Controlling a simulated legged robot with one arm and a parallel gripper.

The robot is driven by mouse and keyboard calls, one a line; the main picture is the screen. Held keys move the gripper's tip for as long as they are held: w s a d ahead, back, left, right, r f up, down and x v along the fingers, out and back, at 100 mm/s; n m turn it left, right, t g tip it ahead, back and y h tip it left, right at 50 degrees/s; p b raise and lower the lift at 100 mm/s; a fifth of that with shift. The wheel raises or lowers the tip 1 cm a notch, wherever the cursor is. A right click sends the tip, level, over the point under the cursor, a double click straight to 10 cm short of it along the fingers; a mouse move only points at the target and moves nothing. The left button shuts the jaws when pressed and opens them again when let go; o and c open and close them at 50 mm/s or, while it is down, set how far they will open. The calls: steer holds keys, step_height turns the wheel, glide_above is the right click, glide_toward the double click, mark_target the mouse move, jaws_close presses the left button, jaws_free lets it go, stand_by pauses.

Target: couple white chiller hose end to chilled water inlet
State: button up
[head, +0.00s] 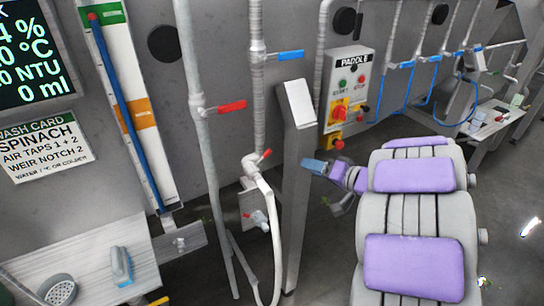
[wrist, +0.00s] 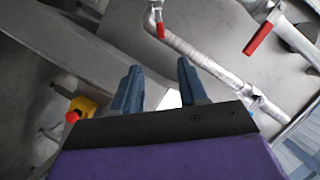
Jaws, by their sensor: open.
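A white hose (head: 276,240) hangs in the head view below a grey vertical pipe with a small red lever (head: 264,156). My gripper (head: 314,167) is right of the hose and post, apart from both. In the wrist view my gripper (wrist: 160,88) has its two dark blue fingers spread, with nothing between them. No loose hose end is clear there.
A slanted grey post (head: 294,190) stands between my gripper and the hose. The paddle control box (head: 350,90) is on the wall above my gripper. Pipes with a red lever (head: 231,106) and a blue lever (head: 290,56) run down the wall. A bench (head: 85,260) is at lower left.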

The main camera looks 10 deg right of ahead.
mark_target(269, 154)
steer(key=b+x, duration=0.4)
steer(key=x, duration=1.3)
steer(key=shift+w+a+r+b, duration=0.1)
steer(key=shift+w+a+b, duration=0.1)
steer(key=shift+b, duration=0.1)
jaws_close()
